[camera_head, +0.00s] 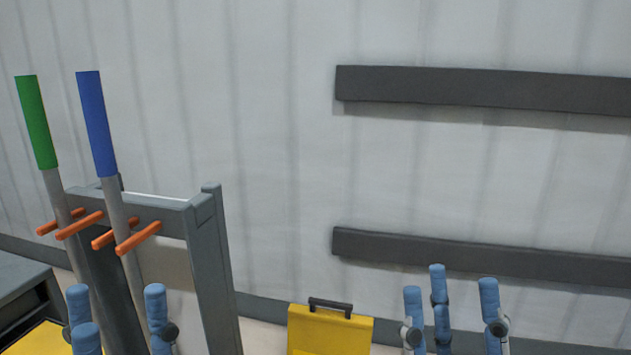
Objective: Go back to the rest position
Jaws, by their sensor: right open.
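My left gripper (115,310) is at the bottom left, its blue fingers pointing up and spread apart. It looks open and empty. The rack and poles show behind its fingers. My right gripper (450,305) is at the bottom right of the middle, its blue fingers also pointing up and apart. It is open, with nothing between the fingers. The lower parts of both grippers are cut off by the picture's bottom edge.
A grey rack (213,270) at left has orange pegs (138,238). A green-topped pole (36,122) and a blue-topped pole (96,124) stand at it. A yellow case (328,333) is between my grippers. Dark rails (480,88) line the pale wall. A grey unit (25,290) is far left.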

